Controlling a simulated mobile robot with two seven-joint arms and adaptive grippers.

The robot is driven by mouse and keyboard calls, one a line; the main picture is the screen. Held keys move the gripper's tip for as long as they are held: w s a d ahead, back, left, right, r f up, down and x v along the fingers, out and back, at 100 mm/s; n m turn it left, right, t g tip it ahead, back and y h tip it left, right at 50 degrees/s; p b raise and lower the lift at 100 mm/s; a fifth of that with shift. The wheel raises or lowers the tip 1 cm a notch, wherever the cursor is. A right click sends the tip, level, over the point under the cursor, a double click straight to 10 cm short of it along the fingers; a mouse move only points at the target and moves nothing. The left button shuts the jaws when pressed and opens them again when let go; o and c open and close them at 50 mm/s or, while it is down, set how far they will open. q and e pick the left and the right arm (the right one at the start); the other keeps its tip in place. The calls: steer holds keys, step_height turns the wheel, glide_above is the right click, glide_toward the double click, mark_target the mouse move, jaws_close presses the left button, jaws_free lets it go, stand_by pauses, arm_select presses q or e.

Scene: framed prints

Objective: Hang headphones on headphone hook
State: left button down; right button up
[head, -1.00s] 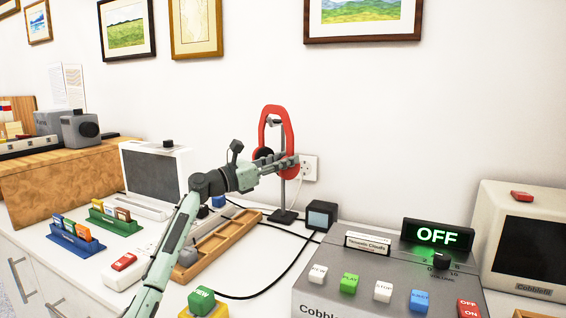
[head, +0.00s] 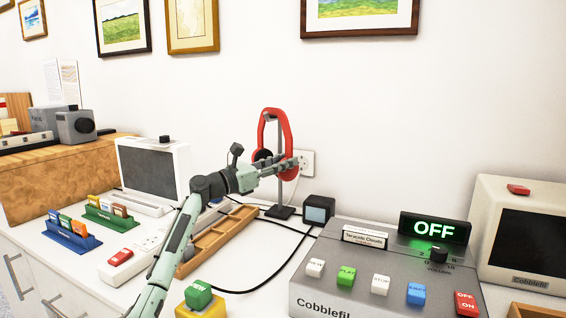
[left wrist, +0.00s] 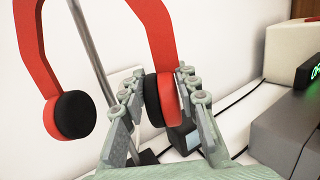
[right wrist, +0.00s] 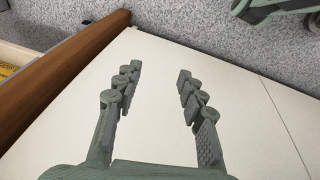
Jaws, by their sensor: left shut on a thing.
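The red headphones (head: 264,125) with black ear pads are upright at the stand (head: 281,190), a thin grey post on a dark base. My left gripper (head: 291,164) is shut on the right ear cup. In the left wrist view, the headphones (left wrist: 160,35) have that cup between my left fingers (left wrist: 163,100), and the other cup hangs free at the left. The stand's post (left wrist: 92,50) runs between the two cups. The hook's top is out of that view, and I cannot tell whether the band rests on it. My right gripper (right wrist: 157,90) is open and empty.
A small dark box (head: 319,210) stands right of the stand base, with black cables nearby. A grey console (head: 385,265) with coloured buttons is at the right. A wooden tray (head: 222,238) lies below my left arm. The wall with a socket (head: 305,163) is close behind.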

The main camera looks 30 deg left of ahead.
arm_select(q)
steer(key=c, duration=1)
jaws_free()
steer(key=shift+c, duration=0.2)
steer(key=shift+s+a+f, duration=0.1)
steer(key=shift+s, duration=0.15)
steer(key=v, duration=1.1)
steer(key=shift+s, duration=0.25)
steer(key=shift+f, duration=0.1)
